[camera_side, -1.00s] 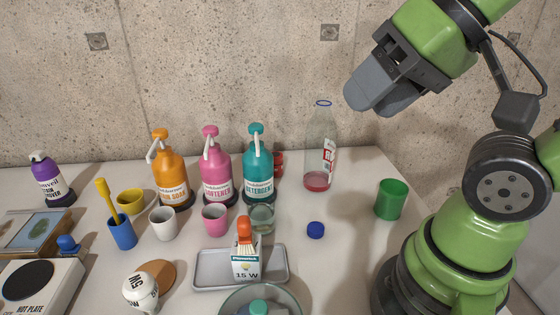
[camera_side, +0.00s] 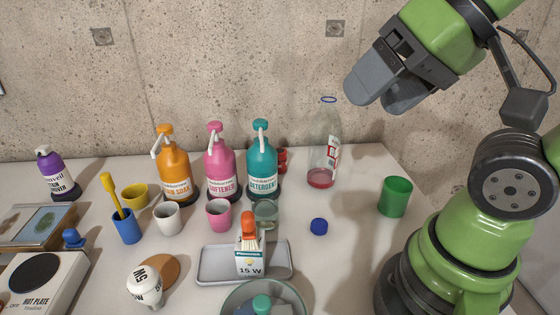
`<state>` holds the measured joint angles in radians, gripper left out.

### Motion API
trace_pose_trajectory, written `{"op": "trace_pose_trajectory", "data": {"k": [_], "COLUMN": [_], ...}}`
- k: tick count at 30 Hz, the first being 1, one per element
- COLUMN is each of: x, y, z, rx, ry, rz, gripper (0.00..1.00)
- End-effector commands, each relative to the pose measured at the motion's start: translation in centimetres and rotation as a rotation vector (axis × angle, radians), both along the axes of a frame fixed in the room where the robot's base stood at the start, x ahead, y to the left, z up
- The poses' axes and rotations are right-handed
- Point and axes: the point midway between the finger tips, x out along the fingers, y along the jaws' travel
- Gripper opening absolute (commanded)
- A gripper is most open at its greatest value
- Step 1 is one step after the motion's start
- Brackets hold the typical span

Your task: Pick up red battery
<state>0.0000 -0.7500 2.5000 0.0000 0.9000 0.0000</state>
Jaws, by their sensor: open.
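A small red object (camera_side: 282,161) shows behind the teal detergent bottle at the back of the table. Most of it is hidden by that bottle, so I cannot tell for sure that it is the red battery. No other red battery can be made out. My gripper (camera_side: 385,92) is open and empty, raised high at the upper right, above and to the right of the clear bottle, well apart from the red object.
The teal bottle (camera_side: 262,165) and the clear bottle (camera_side: 323,148) flank the red object. A blue cap (camera_side: 319,227), a green cup (camera_side: 395,197) and a grey tray (camera_side: 212,264) stand nearer. The table between cap and green cup is clear.

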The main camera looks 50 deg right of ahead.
Motion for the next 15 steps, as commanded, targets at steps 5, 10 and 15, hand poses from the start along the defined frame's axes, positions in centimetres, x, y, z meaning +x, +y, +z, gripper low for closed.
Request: {"op": "trace_pose_trajectory", "data": {"k": [5,10,15], "x": [1.1,5.7,11.8], "y": [-0.2,-1.3,-3.5], "z": [0.7,2.5,2.9], "rx": [0.023,0.106,0.209], "ry": [0.027,0.129,0.249], "rz": [-0.045,-0.222,-0.466], "gripper": [0.7,0.7,0.7]}}
